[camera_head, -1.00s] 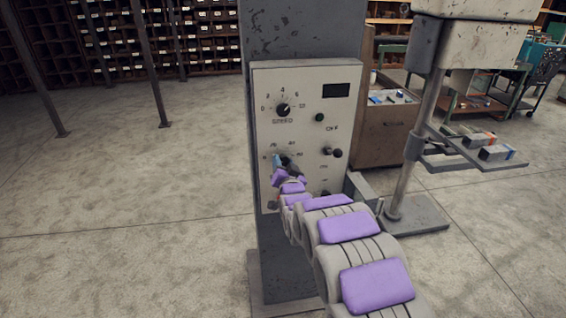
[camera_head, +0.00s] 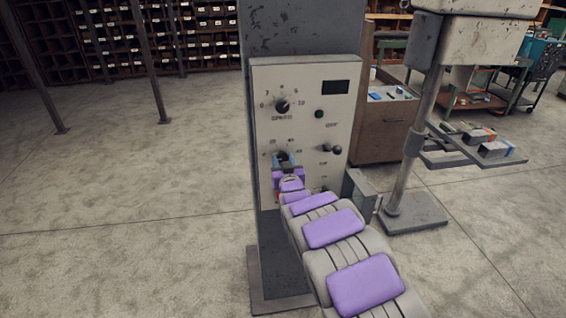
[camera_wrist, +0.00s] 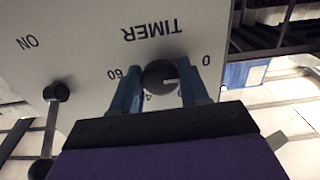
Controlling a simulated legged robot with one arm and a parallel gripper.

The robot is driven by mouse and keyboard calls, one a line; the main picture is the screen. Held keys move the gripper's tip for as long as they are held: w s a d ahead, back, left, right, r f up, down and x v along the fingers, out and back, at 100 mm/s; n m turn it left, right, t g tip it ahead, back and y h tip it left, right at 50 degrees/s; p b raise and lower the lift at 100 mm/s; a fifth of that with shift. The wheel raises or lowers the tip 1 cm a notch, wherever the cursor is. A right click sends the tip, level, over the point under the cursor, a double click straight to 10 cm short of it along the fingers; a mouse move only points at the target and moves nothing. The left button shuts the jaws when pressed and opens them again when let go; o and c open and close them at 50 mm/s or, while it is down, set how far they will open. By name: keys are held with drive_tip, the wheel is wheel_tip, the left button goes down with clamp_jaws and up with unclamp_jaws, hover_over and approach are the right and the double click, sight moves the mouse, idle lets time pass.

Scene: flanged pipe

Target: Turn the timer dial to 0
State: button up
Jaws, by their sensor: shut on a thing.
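The black timer dial (camera_wrist: 160,77) sits on the pale panel, under the upside-down word TIMER in the wrist view. Its white mark points right in that view, near the side where the 0 is printed. The 60 is printed on the other side, and the lower numbers are partly hidden. My gripper (camera_wrist: 160,92) is shut on the dial, with one blue finger on each side. In the head view my gripper (camera_head: 284,160) is at the lower left dial of the panel and hides most of it.
The SPEED dial (camera_head: 282,107) and a dark display (camera_head: 335,87) are above on the panel (camera_head: 300,75). A lever with a black knob (camera_wrist: 57,92) stands beside the dial, near ON. A grey drill stand (camera_head: 414,150) is to the right.

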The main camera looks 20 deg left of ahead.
drive_tip(key=shift+r, duration=0.2)
drive_tip(key=o, duration=1)
drive_tip(key=shift+a, duration=0.1)
drive_tip(key=shift+o, duration=0.2)
drive_tip(key=p+v, duration=0.1)
drive_tip(key=v, duration=1.6)
drive_tip(key=shift+f, duration=0.2)
drive_tip(key=shift+d, duration=0.25)
